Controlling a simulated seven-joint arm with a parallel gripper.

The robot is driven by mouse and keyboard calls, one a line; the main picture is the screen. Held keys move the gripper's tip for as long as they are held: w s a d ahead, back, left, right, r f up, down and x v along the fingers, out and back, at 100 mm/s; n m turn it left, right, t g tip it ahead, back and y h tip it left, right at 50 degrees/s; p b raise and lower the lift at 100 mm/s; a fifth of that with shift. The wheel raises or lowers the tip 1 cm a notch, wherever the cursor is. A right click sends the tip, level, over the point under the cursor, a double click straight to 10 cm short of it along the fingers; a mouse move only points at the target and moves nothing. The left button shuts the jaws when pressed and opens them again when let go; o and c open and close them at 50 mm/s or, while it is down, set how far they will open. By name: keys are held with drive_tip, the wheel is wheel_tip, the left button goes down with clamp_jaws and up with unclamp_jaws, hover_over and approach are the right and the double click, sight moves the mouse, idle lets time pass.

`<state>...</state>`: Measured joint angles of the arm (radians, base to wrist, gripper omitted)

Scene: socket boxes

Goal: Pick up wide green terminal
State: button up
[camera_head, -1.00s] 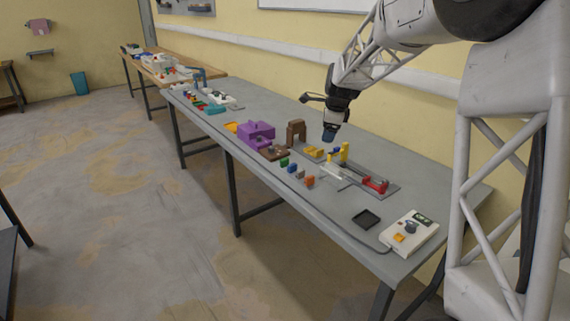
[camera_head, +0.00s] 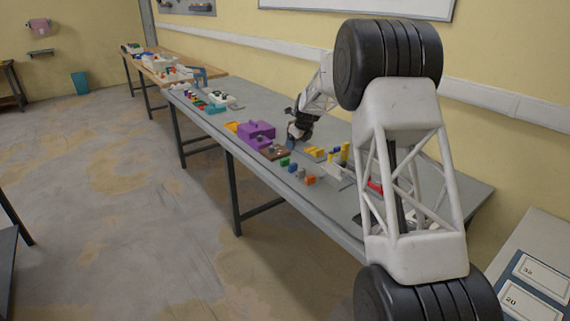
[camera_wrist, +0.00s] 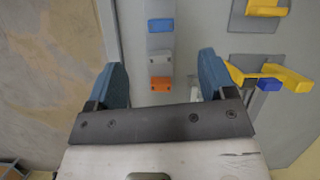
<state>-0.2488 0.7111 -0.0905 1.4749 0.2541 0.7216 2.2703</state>
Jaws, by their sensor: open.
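The green terminal (camera_head: 284,162) is a small block near the front edge of the grey table in the head view. It stands at the far end of a short row with a blue block (camera_head: 292,168), a grey block (camera_head: 300,173) and an orange block (camera_head: 309,180). My gripper (camera_head: 292,145) is above the table, just behind the green block in the picture. In the wrist view my gripper (camera_wrist: 161,62) is open and empty, with the orange block (camera_wrist: 160,83), grey block (camera_wrist: 160,58) and blue block (camera_wrist: 160,25) between or beyond its fingers. No green block shows there.
A purple object (camera_head: 257,130) and a brown piece (camera_head: 273,153) stand left of the gripper. Yellow parts (camera_head: 316,152) and a red part (camera_head: 374,187) lie to the right.

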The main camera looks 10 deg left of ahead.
sight(285, 159)
drive_tip(key=w+a+f+m, duration=0.2)
drive_tip(key=w+a+f, duration=0.2)
drive_tip(key=f, duration=0.2)
drive_tip(key=shift+w, duration=0.2)
drive_tip(key=shift+a+f, duration=0.1)
drive_tip(key=shift+f, duration=0.05)
drive_tip(key=shift+x, duration=1.2)
drive_tip(key=shift+f, duration=0.15)
drive_tip(key=shift+x, duration=2.5)
drive_tip(key=shift+w, duration=0.15)
drive_tip(key=c, duration=1)
